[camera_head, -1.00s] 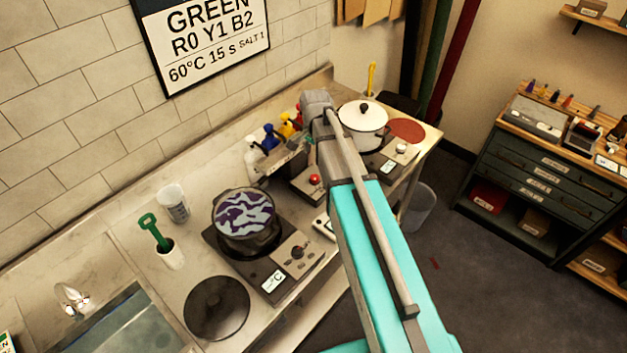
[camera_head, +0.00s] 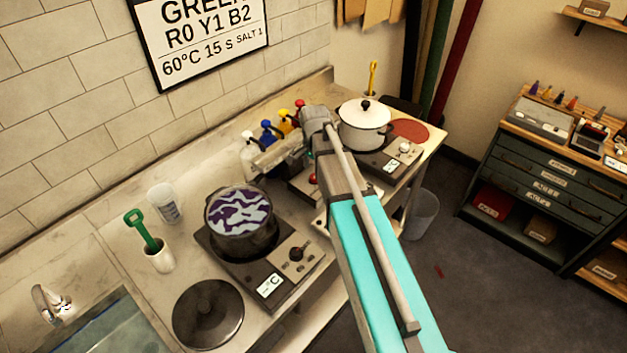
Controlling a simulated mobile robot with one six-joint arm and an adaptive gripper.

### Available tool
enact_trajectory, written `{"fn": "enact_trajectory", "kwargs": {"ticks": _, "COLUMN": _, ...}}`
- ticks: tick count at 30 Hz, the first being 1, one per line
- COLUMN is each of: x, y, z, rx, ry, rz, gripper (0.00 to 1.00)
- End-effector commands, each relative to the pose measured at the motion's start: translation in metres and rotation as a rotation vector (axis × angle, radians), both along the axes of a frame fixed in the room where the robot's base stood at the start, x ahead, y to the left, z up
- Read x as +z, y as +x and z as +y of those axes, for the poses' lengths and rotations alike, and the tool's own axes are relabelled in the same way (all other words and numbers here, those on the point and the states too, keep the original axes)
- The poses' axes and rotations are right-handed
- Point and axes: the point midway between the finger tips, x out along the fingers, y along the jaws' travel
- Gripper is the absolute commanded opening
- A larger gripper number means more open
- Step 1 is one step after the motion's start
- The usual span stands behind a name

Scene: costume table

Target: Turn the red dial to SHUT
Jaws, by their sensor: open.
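The red dial (camera_head: 313,179) shows as a small red spot at the edge of my arm, on a grey unit (camera_head: 303,190) on the counter. My arm covers part of the dial and much of the unit, so the dial's setting and any SHUT mark cannot be read. My gripper (camera_head: 258,167) is open and seems empty. It points left, in front of the squeeze bottles and to the upper left of the dial. Its fingertips are small and hard to make out. I see no contact with the dial.
White (camera_head: 249,152), blue (camera_head: 269,133), yellow (camera_head: 285,121) and red bottles (camera_head: 299,109) stand behind my gripper. A pot of purple-patterned liquid (camera_head: 240,216) sits on a hotplate (camera_head: 270,278) at front left. A lidded white pot (camera_head: 364,128) stands at right. A black lid (camera_head: 208,313) lies front left.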

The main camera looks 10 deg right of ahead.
Motion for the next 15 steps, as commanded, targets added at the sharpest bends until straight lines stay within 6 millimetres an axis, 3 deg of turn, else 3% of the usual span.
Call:
{"fn": "enact_trajectory", "kwargs": {"ticks": 6, "x": -0.020, "y": 0.000, "z": 0.000, "rx": 0.000, "ry": 0.000, "rz": 0.000, "gripper": 0.79}}
{"fn": "enact_trajectory", "kwargs": {"ticks": 15, "x": -0.031, "y": 0.000, "z": 0.001, "rx": 0.001, "ry": 0.000, "rz": 0.000, "gripper": 0.79}}
